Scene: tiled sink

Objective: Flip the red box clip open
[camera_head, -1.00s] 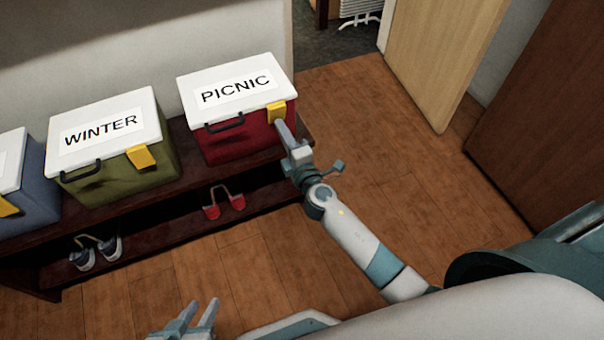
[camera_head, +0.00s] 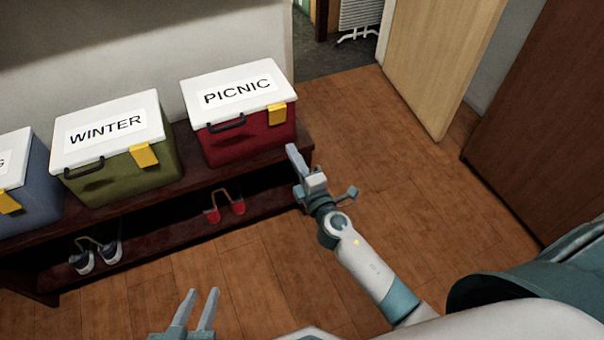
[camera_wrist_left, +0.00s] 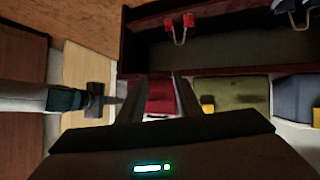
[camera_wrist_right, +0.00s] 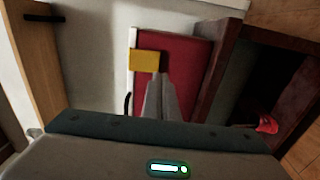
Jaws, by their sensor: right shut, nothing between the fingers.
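The red box (camera_head: 245,145) has a white lid marked PICNIC and stands at the right end of the dark shelf bench. Its yellow clip (camera_head: 277,113) lies over the lid edge and down the front face, near the right corner. The right wrist view shows the clip (camera_wrist_right: 145,61) just beyond my fingertips. My right gripper (camera_head: 292,150) is shut and empty, below and slightly right of the clip, apparently apart from it. My left gripper (camera_head: 203,294) is open and empty, low in front of the bench and far from the box.
A green WINTER box (camera_head: 125,175) and a blue box (camera_head: 38,195) stand left of the red box. Red shoes (camera_head: 225,210) and dark shoes (camera_head: 95,258) sit on the lower shelf. Wooden floor (camera_head: 390,170) is clear to the right; an open door (camera_head: 440,60) stands beyond.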

